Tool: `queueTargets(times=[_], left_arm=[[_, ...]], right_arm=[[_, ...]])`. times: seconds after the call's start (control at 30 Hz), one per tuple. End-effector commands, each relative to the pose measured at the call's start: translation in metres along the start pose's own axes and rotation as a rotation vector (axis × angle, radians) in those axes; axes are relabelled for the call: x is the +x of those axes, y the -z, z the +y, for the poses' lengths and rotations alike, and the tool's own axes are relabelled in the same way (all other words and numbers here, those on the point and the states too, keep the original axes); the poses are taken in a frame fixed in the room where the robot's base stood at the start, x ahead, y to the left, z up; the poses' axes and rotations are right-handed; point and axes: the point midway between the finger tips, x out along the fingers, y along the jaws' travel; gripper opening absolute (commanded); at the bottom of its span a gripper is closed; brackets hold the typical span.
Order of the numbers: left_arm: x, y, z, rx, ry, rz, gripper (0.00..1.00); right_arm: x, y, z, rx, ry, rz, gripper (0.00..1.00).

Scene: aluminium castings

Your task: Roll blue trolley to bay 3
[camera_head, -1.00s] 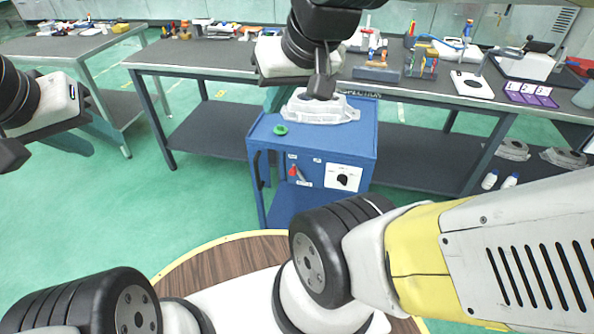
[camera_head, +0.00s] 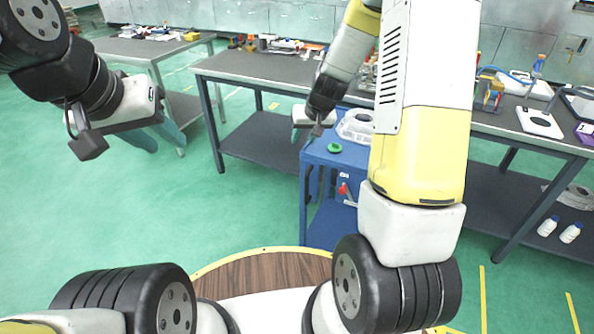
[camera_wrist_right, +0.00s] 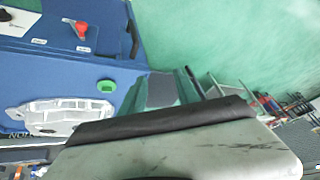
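The blue trolley (camera_head: 318,156) stands in front of the long bench, partly hidden behind my right arm. On its top are a silver casting (camera_head: 355,126) and a green round piece (camera_head: 334,148); its front has a red knob (camera_wrist_right: 81,28). My right gripper (camera_head: 303,138) is at the trolley's left side, near the top edge. In the right wrist view its teal fingers (camera_wrist_right: 163,90) are apart, beside the blue trolley edge; I cannot tell whether they touch it. My left gripper (camera_head: 160,133) hangs open and empty in the air at left.
The long grey bench (camera_head: 240,66) behind carries tools and a white scale (camera_head: 539,122). Another bench (camera_head: 140,46) stands back left. Green floor (camera_head: 235,205) is clear left of the trolley. Yellow lines mark the floor at right.

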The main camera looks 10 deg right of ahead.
Motion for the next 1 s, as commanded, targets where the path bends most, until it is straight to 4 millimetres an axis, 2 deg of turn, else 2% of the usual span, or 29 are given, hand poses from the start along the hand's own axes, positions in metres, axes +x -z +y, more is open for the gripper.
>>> queueTargets(times=[0.03, 0.1, 0.2, 0.3, 0.4, 0.53, 0.67, 1.0], left_arm=[[0.0, 0.0, 0.0, 0.0, 0.0, 0.0, 0.36], [0.0, 0.0, 0.0, 0.0, 0.0, 0.0, 0.36], [0.0, 0.0, 0.0, 0.0, 0.0, 0.0, 0.36], [0.0, 0.0, 0.0, 0.0, 0.0, 0.0, 0.36], [0.0, 0.0, 0.0, 0.0, 0.0, 0.0, 0.36], [0.0, 0.0, 0.0, 0.0, 0.0, 0.0, 0.36], [0.0, 0.0, 0.0, 0.0, 0.0, 0.0, 0.36], [0.0, 0.0, 0.0, 0.0, 0.0, 0.0, 0.36]], right_arm=[[0.031, -0.008, 0.009, 0.005, -0.017, -0.02, 0.38], [0.068, -0.016, 0.021, 0.005, -0.044, -0.033, 0.38], [0.115, -0.032, 0.039, 0.003, -0.084, -0.05, 0.38], [0.148, -0.048, 0.052, -0.001, -0.116, -0.063, 0.38], [0.168, -0.059, 0.06, -0.006, -0.136, -0.073, 0.38], [0.181, -0.066, 0.065, -0.01, -0.15, -0.077, 0.38], [0.192, -0.068, 0.067, -0.01, -0.152, -0.08, 0.38], [0.243, -0.072, 0.075, -0.009, -0.151, -0.079, 0.38]])
